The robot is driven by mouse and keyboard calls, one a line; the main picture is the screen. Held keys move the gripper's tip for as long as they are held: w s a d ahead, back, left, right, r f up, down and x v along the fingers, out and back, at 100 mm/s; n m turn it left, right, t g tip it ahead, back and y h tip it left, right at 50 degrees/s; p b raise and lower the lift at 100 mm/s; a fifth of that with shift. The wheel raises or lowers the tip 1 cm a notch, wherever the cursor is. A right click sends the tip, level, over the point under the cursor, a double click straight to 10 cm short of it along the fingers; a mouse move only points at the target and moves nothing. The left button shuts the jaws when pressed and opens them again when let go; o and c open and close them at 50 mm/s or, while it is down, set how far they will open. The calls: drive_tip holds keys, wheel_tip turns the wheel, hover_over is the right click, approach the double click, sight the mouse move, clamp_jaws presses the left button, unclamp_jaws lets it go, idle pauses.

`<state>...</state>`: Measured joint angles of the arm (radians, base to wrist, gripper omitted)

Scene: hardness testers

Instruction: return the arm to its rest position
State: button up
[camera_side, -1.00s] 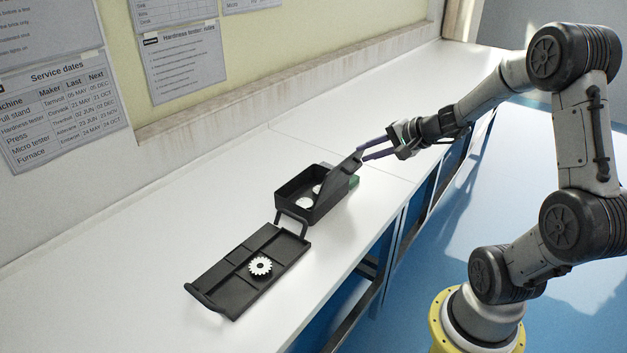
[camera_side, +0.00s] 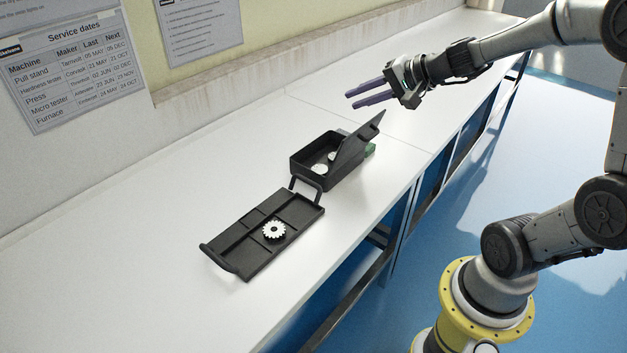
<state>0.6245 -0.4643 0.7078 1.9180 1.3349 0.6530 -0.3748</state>
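A black divided tray (camera_side: 240,252) with handles lies in front of the box, with a white toothed gear (camera_side: 274,230) on it. A green thing (camera_side: 370,149) shows behind the lid. The white bench (camera_side: 130,260) is otherwise clear; a wall with notices runs along its left.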

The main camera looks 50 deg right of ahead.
drive_tip(key=s+a+r+n+g+y, duration=0.1)
drive_tip(key=s+a+r+n+g, duration=0.1)
drive_tip(key=s+a+n, duration=0.5)
drive_tip(key=s+a+r+n+g+y, duration=0.15)
drive_tip(key=s+a+n, duration=0.3)
drive_tip(key=a, duration=0.55)
drive_tip(key=s+d+f+n+g+h, duration=0.2)
drive_tip(key=s+d+f+n+h, duration=0.1)
drive_tip(key=s, duration=0.7)
drive_tip(key=d+f+h, duration=0.1)
drive_tip(key=d, duration=0.1)
drive_tip(key=shift+d, duration=0.4)
